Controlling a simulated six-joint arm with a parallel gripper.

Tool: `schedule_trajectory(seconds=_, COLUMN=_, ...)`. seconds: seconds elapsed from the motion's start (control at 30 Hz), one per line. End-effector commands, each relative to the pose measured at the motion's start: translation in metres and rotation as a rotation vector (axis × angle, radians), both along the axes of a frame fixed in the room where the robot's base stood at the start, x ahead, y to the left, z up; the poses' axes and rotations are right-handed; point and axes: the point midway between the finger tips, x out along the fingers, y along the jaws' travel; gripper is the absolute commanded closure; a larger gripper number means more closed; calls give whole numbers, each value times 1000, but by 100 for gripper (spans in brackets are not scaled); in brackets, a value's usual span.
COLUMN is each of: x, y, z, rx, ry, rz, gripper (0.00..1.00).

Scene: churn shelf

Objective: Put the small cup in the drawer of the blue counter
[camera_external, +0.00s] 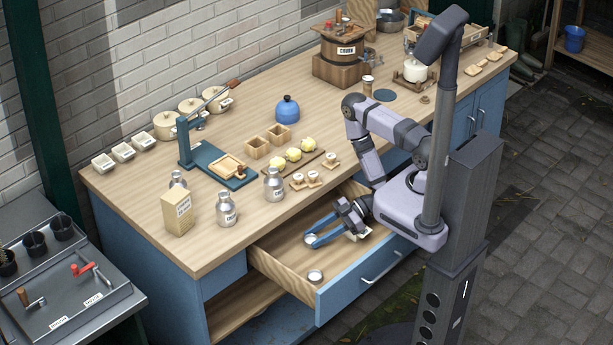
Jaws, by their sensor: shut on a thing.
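The blue counter (210,282) has its wide drawer (275,262) pulled out toward the front. My gripper (312,238), with long blue fingers, reaches down over the open drawer and is shut on a small pale round cup (315,240). I cannot tell whether the held cup touches the drawer floor. A second small round metal cup or tin (315,276) sits in the drawer near its front left corner. A pale item (357,234) shows in the drawer beside my wrist, partly hidden by my arm.
Metal churns (274,186), a paper carton (178,212), a teal press (215,165), small cups on wooden coasters (332,160) and a board with yellow rounds (293,155) stand on the countertop behind the drawer. The drawer's front left floor has free room.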

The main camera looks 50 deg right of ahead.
Motion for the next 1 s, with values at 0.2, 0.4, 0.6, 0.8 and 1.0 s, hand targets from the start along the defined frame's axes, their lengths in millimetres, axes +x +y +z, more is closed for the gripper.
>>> schedule_trajectory(seconds=0.2, x=0, y=0, z=-1, rx=0, ry=0, rz=0, gripper=45)
schedule_trajectory(seconds=0.4, x=0, y=0, z=0, rx=0, ry=0, rz=0, gripper=45)
schedule_trajectory(seconds=0.6, x=0, y=-4, z=3, rx=0, ry=0, rz=-3, gripper=45)
schedule_trajectory(seconds=0.8, x=-5, y=-18, z=9, rx=-1, ry=1, rz=-7, gripper=45)
schedule_trajectory(seconds=1.0, x=-9, y=-26, z=31, rx=-1, ry=-5, rz=1, gripper=45)
